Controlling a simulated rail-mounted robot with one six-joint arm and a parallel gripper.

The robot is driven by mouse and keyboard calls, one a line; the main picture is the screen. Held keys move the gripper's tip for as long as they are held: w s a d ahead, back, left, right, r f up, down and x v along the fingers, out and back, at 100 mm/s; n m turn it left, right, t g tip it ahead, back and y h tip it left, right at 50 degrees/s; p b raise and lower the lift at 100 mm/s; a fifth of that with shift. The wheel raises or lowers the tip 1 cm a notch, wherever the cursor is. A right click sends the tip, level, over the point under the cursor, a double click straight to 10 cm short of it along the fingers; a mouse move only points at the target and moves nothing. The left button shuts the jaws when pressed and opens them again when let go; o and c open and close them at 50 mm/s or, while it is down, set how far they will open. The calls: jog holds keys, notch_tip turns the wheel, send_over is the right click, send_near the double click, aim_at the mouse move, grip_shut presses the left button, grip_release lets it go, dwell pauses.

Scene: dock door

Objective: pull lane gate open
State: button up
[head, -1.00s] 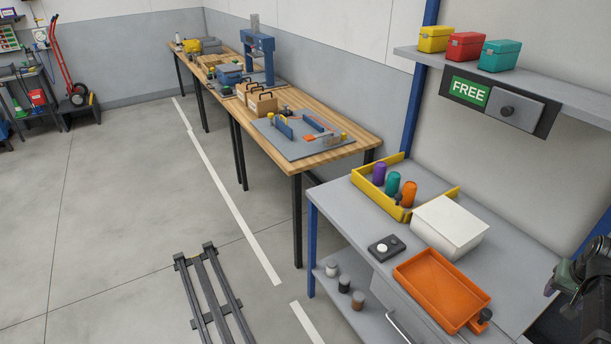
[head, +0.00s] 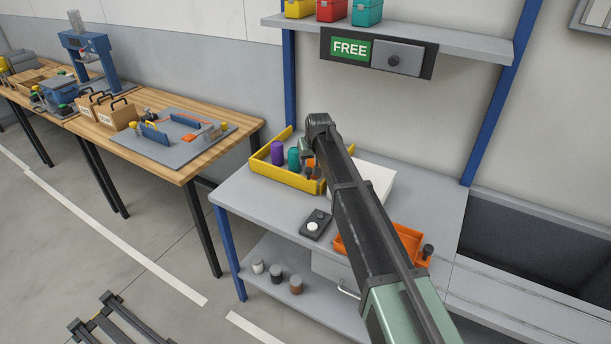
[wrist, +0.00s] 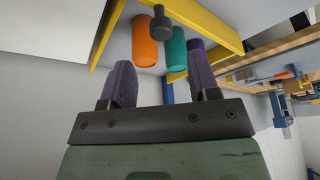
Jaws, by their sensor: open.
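A yellow-walled frame (head: 283,180) on the grey bench holds a purple (head: 277,153), a teal (head: 293,158) and an orange cylinder. A dark knob (wrist: 176,30) stands beside the orange cylinder (wrist: 145,42) in the wrist view, and yellow bars (wrist: 214,22) run past it; I take the knob to be the lane gate's handle. My gripper (wrist: 163,82) is open and empty, its purple-padded fingers below the knob in the picture and apart from it. In the head view my arm covers part of the frame, and the fingers cannot be made out.
A white box (head: 376,183) stands right of the frame, partly behind my arm. An orange tray (head: 408,240) and a dark button box (head: 315,226) lie nearer the front. A shelf (head: 450,38) with a FREE sign (head: 350,49) is above. A wooden table (head: 180,168) stands to the left.

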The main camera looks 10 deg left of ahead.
aim_at(309, 169)
jog(key=b+x, duration=0.5)
jog(key=x, duration=0.2)
jog(key=shift+f, duration=0.1)
jog(key=shift+c, duration=0.3)
grip_shut()
